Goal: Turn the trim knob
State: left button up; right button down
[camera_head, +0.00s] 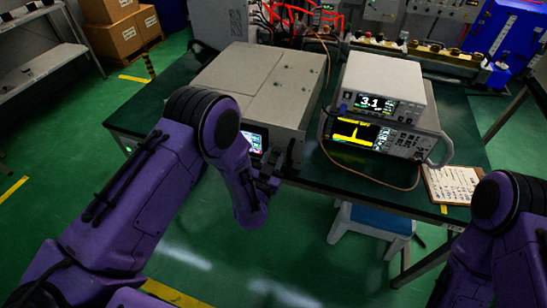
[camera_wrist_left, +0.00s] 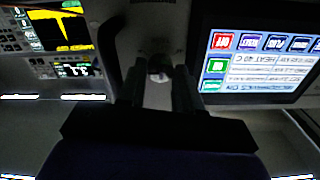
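The microwave generator (camera_head: 262,82) is a large beige box on the dark green bench, with a lit screen (camera_head: 252,141) on its front. My left gripper (camera_head: 268,178) is at the front panel, right of that screen. In the left wrist view the picture is upside down, and the lit screen (camera_wrist_left: 255,55) is at right. A small dark round knob (camera_wrist_left: 158,66), seemingly the trim knob, shows between and beyond the two fingers of my left gripper (camera_wrist_left: 158,82). The fingers stand apart with a gap on both sides; contact is not visible. My right gripper is out of view.
Two stacked instruments (camera_head: 381,92) with lit displays stand right of the generator, a thin cable (camera_head: 372,184) looping in front. A clipboard (camera_head: 453,185) lies at the bench's right front. A blue-topped stool (camera_head: 372,222) stands below. A dark handle (camera_wrist_left: 108,42) shows beside the fingers.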

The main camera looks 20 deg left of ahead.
pick_arm(q)
grip_shut()
jog(key=n+b, duration=0.1)
jog(key=n, duration=0.2)
jog(key=shift+f, duration=0.1)
jog(key=shift+n+b, duration=0.95)
jog(key=shift+n, duration=1.25)
jog(key=shift+o, duration=1.5)
grip_release()
